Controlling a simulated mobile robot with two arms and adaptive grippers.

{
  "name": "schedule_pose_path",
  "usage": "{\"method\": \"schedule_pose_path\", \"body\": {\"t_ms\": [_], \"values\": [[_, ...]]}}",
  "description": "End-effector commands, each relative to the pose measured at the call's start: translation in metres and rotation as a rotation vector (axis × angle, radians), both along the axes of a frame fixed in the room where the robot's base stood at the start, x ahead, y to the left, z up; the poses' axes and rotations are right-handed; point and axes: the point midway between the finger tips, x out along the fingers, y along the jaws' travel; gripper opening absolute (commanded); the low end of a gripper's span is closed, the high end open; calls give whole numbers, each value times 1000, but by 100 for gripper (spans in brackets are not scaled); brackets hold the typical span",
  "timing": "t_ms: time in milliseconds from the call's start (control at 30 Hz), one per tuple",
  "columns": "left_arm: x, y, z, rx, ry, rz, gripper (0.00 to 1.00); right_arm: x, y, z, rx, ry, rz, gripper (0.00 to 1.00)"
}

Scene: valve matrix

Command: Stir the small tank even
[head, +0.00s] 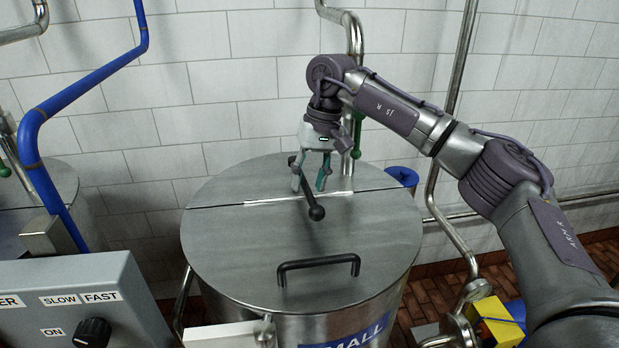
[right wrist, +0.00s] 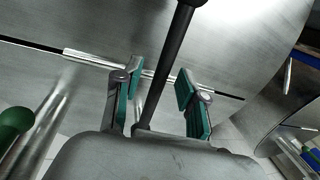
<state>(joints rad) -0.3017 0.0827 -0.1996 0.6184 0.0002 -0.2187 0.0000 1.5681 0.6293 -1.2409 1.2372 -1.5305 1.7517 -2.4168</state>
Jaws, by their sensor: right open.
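The small tank (head: 235,250) is a round steel vessel with a flat lid and a blue label that reads "SMALL" in part. A black lever (head: 316,212) with a round knob slants over the lid near its hinge seam. My right gripper (head: 308,187) is above the lid at this lever, pointing down, with its teal-padded fingers open. In the right wrist view the lever (right wrist: 170,60) runs between the two spread fingers (right wrist: 158,85), with gaps on both sides. My left gripper is not in view.
A black lid handle (head: 318,262) lies toward the tank's front. A control box (head: 75,295) with a knob and SLOW/FAST labels stands at lower left. Blue (head: 90,80) and steel pipes (head: 355,40) rise behind, and a green handle (head: 356,140) is close to the gripper.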

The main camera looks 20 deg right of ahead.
Motion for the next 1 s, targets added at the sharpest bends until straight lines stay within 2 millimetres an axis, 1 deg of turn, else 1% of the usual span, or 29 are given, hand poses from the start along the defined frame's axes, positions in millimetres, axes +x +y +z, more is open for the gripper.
{"method": "schedule_pose_path", "body": {"t_ms": [67,167,400,500,600,767,1000], "values": [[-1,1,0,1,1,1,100,0,-1,5,1,-2,0,41],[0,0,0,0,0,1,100,0,-3,18,2,-3,-1,41],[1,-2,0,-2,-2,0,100,-1,-13,68,2,-5,-2,41],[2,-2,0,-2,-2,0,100,-1,-18,87,2,-4,-2,41],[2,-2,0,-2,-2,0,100,-2,-21,102,2,-3,-2,41],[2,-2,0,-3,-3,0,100,-2,-24,115,1,-1,0,41],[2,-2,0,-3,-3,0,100,-2,-25,118,1,-1,0,41]]}}
